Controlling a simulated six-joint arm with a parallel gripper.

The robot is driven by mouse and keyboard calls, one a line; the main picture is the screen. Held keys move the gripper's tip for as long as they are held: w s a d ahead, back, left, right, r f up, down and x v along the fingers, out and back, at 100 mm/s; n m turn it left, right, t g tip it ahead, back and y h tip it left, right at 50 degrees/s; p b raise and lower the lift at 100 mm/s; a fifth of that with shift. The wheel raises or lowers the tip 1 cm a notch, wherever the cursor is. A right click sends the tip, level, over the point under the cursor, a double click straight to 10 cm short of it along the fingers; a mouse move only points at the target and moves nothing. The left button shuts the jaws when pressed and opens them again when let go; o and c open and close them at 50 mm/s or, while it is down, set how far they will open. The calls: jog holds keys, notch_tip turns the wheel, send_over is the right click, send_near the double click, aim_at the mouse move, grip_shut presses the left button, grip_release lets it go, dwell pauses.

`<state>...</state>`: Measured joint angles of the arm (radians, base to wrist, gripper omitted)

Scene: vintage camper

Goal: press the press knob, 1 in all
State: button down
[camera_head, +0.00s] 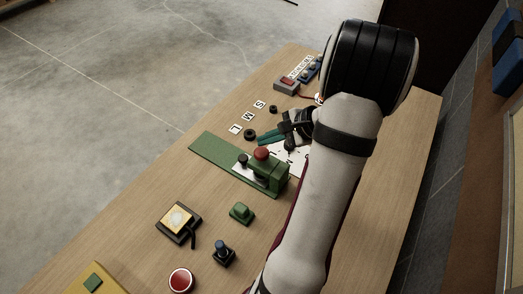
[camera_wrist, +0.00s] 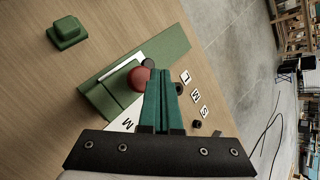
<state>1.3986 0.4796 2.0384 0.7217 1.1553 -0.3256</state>
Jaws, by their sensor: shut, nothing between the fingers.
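The press is a green device (camera_head: 272,176) on a long green base plate (camera_head: 215,152), with a red rounded knob (camera_head: 261,153) on top. A small dark knob (camera_head: 242,160) stands beside it. In the wrist view the red knob (camera_wrist: 138,78) shows just left of my fingertips, and part of it may be hidden by them. My gripper (camera_head: 261,139) has teal fingers, shut and empty, beyond the press in the head view. The fingers also show in the wrist view (camera_wrist: 160,74). I cannot tell whether they touch the knob.
Letter tiles (camera_head: 248,115) and black rings (camera_head: 250,134) lie beyond the press. A box with a red button (camera_head: 287,82) stands far back.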

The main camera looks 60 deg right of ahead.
aim_at(266, 153)
jog(key=shift+r, duration=1.95)
jog(key=w+a+r+n+g+y, duration=0.1)
jog(key=a+r+n+g+y, duration=0.3)
jog(key=a, duration=0.9)
jog(key=w+a+n+g+h, duration=0.15)
jog(key=a+n, duration=0.45)
jog(key=a, duration=0.6)
jog(key=s+a+n+g+h, duration=0.2)
jog(key=s+a+n+g, duration=0.1)
jog(key=s+a+n, duration=0.6)
jog(key=s+a, duration=0.1)
jog(key=s, duration=0.1)
jog(key=shift+s+f+g+h, duration=0.3)
jog(key=shift+f+g+h, duration=0.05)
